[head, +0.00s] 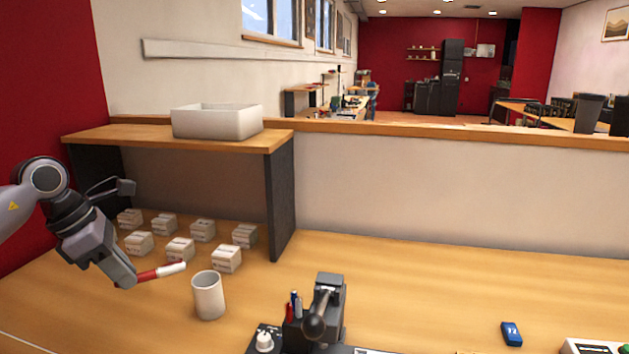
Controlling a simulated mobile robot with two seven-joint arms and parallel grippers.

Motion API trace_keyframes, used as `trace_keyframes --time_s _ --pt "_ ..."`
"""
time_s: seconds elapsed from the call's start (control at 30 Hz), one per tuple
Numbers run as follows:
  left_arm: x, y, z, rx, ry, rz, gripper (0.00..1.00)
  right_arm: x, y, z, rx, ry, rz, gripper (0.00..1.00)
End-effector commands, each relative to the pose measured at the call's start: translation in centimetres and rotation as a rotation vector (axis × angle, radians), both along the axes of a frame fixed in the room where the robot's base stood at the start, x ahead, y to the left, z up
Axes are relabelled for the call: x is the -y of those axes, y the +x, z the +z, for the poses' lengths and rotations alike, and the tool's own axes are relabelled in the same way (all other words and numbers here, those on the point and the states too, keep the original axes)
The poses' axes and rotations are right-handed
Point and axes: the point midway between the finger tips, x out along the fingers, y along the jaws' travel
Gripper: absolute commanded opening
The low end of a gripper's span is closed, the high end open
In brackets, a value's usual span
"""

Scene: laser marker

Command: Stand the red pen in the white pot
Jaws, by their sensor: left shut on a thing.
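My left gripper (128,279) is shut on the red pen (149,275), which has a red body and a white end pointing right. The pen lies nearly level in the grip, tilted slightly up to the right. The white pot (208,298) stands upright and open on the table, just right of and a little below the pen's white end in the picture. The pen is outside the pot. The inside of the pot is mostly hidden. My right gripper is not in view.
Several small white boxes (226,259) stand behind the pot, under a wooden shelf (180,139) bearing a white bin (217,122). A dark machine with a lever (327,300) stands right of the pot. A blue block (511,333) lies farther right. The table between is clear.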

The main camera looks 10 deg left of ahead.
Motion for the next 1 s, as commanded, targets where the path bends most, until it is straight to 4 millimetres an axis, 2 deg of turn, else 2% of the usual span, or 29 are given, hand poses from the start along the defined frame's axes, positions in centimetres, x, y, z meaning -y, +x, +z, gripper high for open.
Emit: trace_keyframes --time_s 0.47,1.0 --pt "7.7 -2.0 -4.4 -0.002 -0.002 -0.844 0.00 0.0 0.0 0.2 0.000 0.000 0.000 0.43" --pt "15.7 -6.7 -8.5 -0.002 0.000 -1.906 0.00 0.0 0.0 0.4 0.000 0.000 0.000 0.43"
